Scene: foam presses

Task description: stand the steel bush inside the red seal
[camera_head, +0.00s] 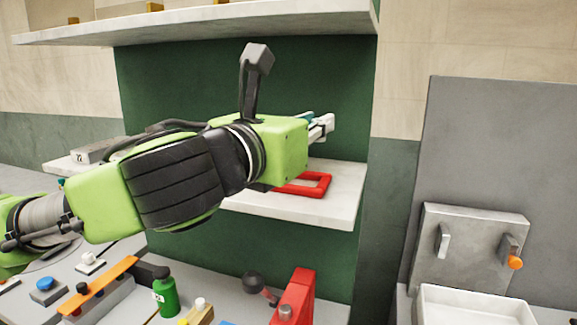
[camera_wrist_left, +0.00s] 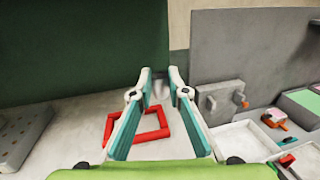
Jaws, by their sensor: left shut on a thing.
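The red seal (camera_head: 318,193) is a square red frame lying flat on the white shelf, partly hidden behind my left gripper's green body. It shows nearly whole between the fingers in the left wrist view (camera_wrist_left: 110,130), its middle empty. My left gripper (camera_head: 325,126) is above the shelf and higher than the seal, pointing right and away. In the left wrist view its teal fingers are shut on a small greyish thing, likely the steel bush (camera_wrist_left: 160,89), blurred and partly hidden at the tips. I cannot tell its tilt. My right gripper is not in view.
The white shelf (camera_head: 335,205) has free room right of the seal; a grey block (camera_head: 98,150) lies at its left. An upper shelf (camera_head: 200,22) hangs above. Below are a green bottle (camera_head: 166,294) and a red press-like part (camera_head: 294,298). A white tray (camera_head: 470,306) stands right.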

